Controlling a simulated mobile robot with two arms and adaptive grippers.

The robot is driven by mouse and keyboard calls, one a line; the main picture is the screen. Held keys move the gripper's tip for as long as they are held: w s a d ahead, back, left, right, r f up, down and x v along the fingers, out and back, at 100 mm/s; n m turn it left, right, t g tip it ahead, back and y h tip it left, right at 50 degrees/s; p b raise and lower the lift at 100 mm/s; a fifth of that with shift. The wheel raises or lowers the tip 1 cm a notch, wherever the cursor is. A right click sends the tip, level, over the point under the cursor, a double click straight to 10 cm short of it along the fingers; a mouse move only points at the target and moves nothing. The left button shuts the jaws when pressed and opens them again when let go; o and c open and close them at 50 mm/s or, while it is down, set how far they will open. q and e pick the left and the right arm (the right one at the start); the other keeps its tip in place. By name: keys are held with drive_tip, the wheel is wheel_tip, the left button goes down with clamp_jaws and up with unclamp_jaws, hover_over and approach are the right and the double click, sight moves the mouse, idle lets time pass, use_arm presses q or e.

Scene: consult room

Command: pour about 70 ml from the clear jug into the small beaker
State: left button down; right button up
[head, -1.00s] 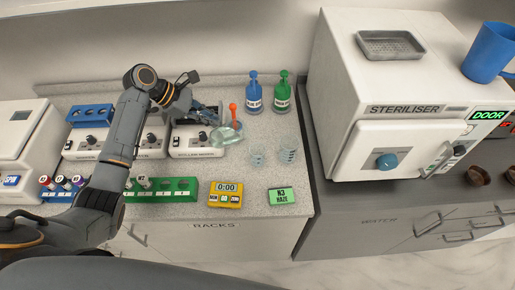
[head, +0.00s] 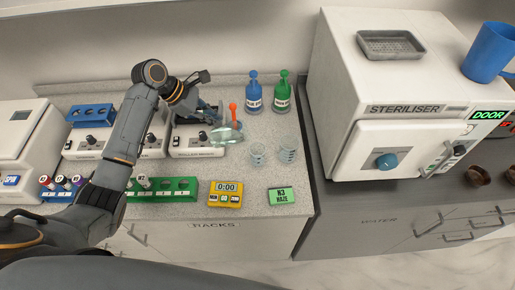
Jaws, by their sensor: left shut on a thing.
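The clear jug (head: 228,134) is at my left gripper (head: 211,119), which is shut on it. The jug looks tilted, its body reaching right from the fingers above the counter. Two clear beakers stand upright on the counter right of the jug: a smaller-looking one (head: 258,155) and one farther right (head: 288,150). The jug is apart from both, up and left of the nearer one. I cannot make out a stream or the liquid levels. My right gripper is not in view.
A red-orange stem (head: 234,112) rises just behind the jug. Blue (head: 254,97) and green (head: 282,95) bottles stand behind the beakers. A yellow timer (head: 226,193), green card (head: 281,196) and green rack (head: 174,188) lie in front. The steriliser (head: 398,110) stands right.

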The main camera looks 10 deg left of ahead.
sight(225, 119)
use_arm(q)
drive_tip(key=shift+w+d+y, duration=0.15)
drive_tip(key=shift+d+y, duration=1.1)
drive_tip(key=shift+y, duration=0.15)
idle(2.5)
drive_tip(key=shift+d+r, duration=0.15)
drive_tip(key=shift+d, duration=0.25)
drive_tip(key=a+h, duration=0.3)
drive_tip(key=shift+a+f, duration=0.2)
drive_tip(key=shift+a, duration=0.1)
drive_tip(key=shift+s+a+h, duration=0.2)
drive_tip(key=shift+a+h, duration=0.2)
drive_tip(key=shift+h, duration=0.1)
drive_tip(key=shift+a+f+h, duration=0.1)
drive_tip(key=shift+a+h, duration=0.1)
drive_tip(key=shift+h, duration=0.6)
drive_tip(key=shift+a, duration=0.15)
